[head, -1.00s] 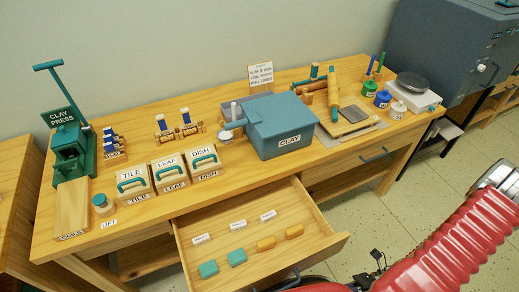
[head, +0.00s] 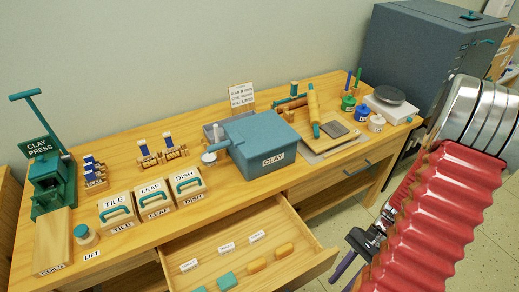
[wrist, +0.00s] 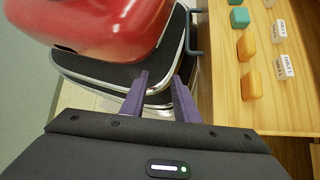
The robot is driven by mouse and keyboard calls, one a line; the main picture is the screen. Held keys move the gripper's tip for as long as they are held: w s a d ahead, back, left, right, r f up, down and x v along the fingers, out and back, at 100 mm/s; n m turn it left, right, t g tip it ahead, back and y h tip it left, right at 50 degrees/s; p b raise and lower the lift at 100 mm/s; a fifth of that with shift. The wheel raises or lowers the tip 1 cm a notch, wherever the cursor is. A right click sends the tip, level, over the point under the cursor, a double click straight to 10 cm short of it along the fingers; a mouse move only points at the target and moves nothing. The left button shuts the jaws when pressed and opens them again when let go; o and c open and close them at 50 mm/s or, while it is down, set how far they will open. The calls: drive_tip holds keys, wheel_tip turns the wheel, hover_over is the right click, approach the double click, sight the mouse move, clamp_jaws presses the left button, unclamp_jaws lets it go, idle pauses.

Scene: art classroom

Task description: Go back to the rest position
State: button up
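My gripper (wrist: 160,80) shows in the wrist view with its two purple fingers apart and nothing between them. It points down over my own red and black base, beside the open drawer (wrist: 225,100). My red ribbed arm fills the right side of that view.
The drawer (head: 318,262) stands pulled out and holds teal blocks (head: 227,281), orange blocks (head: 257,265) and labels. The wooden table (head: 235,190) carries a clay box (head: 262,145), a clay press (head: 47,180) and lidded boxes (head: 155,198). Floor (head: 345,215) is free right of the drawer.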

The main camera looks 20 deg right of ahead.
drive_tip(key=w+a+r+n+t+h, duration=0.1)
drive_tip(key=w+a+r+n+h, duration=0.1)
drive_tip(key=w+r+n+h, duration=0.45)
drive_tip(key=w+a+r+n+t+h, duration=0.15)
drive_tip(key=r+n, duration=0.25)
drive_tip(key=r, duration=0.5)
drive_tip(key=w+a+r+n+t, duration=0.1)
drive_tip(key=a+r+n+t, duration=0.5)
drive_tip(key=a+r, duration=0.6)
wheel_tip(320, 180, up, 3)
drive_tip(key=shift+w+r, duration=0.1)
drive_tip(key=shift+w, duration=0.15)
drive_tip(key=shift+d+t, duration=0.1)
drive_tip(key=shift+t, duration=0.15)
